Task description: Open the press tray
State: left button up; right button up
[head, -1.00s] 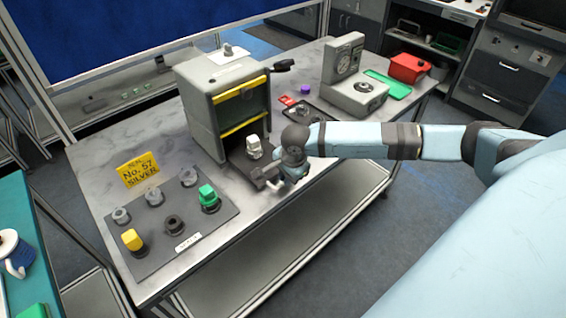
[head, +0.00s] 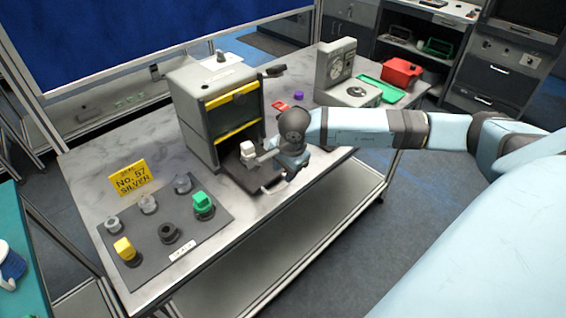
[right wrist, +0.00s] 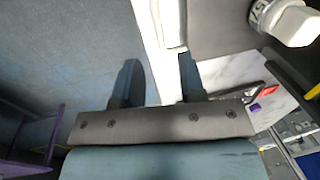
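The press (head: 197,115) is a grey box with yellow-edged openings. Its dark tray (head: 236,172) extends from the lower front opening, with a white capped piece (head: 247,149) standing on it. My right gripper (head: 263,158) is over the tray's front right side, close to the white piece. In the right wrist view its two dark fingers (right wrist: 160,75) are apart with nothing clearly held between them. The white piece (right wrist: 285,20) is at the upper right there, outside the fingers, on the dark tray (right wrist: 222,28). The gripper hides part of the tray. My left gripper is not in view.
A dark board (head: 150,260) with several knobs and a yellow sign (head: 130,178) are left of the press. A grey dial device (head: 340,72), a green tray (head: 385,88) and a red container (head: 401,70) stand at the back right. The table's front left has bare room.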

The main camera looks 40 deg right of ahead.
notch_tip(320, 180, up, 8)
jog(key=s, duration=0.1)
jog(key=shift+s+f+b, duration=0.15)
jog(key=shift+f+b, duration=0.1)
jog(key=shift+b, duration=0.15)
